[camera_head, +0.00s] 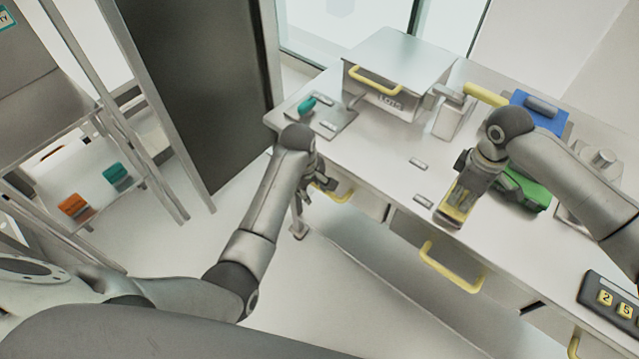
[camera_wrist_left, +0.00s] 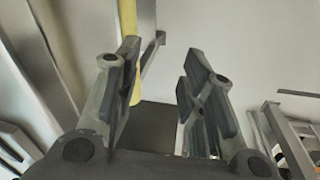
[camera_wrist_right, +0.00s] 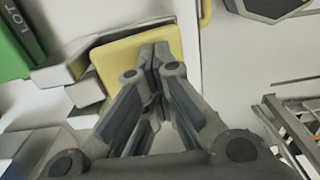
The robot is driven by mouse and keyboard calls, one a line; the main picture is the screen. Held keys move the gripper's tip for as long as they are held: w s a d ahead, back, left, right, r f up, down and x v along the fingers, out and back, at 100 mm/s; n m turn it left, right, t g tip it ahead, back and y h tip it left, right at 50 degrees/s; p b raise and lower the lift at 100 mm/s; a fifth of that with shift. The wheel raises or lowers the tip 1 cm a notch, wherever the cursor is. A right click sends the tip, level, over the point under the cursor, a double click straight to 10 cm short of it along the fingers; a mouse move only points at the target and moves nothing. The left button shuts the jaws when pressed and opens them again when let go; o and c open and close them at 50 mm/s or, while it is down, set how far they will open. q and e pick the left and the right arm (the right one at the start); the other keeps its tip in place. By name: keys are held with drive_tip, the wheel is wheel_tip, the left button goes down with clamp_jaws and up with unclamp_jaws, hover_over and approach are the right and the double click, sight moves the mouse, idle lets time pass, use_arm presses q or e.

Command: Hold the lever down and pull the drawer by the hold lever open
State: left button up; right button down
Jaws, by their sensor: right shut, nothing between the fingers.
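The hold lever has a yellow pad (camera_head: 452,215) near the front edge of the counter. In the right wrist view the pad (camera_wrist_right: 128,58) lies under the fingertips of my right gripper (camera_wrist_right: 154,52). My right gripper (camera_head: 463,200) is shut and empty over the pad; I cannot tell how firmly they touch. A drawer with a yellow handle (camera_head: 450,270) is in the counter front just below the lever. Another yellow handle (camera_head: 342,193) is farther left, beside my left gripper (camera_head: 324,183). My left gripper (camera_wrist_left: 160,75) is open, with a yellow bar (camera_wrist_left: 128,18) partly hidden behind its left finger.
A metal box (camera_head: 392,70) with a yellow handle stands at the back of the counter (camera_head: 400,140). A green bin (camera_head: 526,190) and a blue bin (camera_head: 543,113) lie near my right arm. A keypad (camera_head: 612,303) is at the right. Floor in front is clear.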

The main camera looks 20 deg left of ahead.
use_arm(q)
wheel_tip(320, 180, up, 8)
drive_tip(key=w+n, duration=0.2)
drive_tip(key=f, duration=0.3)
drive_tip(key=w+f, duration=0.1)
drive_tip(key=f, duration=0.3)
drive_tip(key=d+f, duration=0.1)
drive_tip(key=f, duration=0.3)
drive_tip(key=shift+w+d+f, duration=0.1)
drive_tip(key=shift+w+f, duration=0.05)
drive_tip(key=shift+w, duration=0.25)
clamp_jaws()
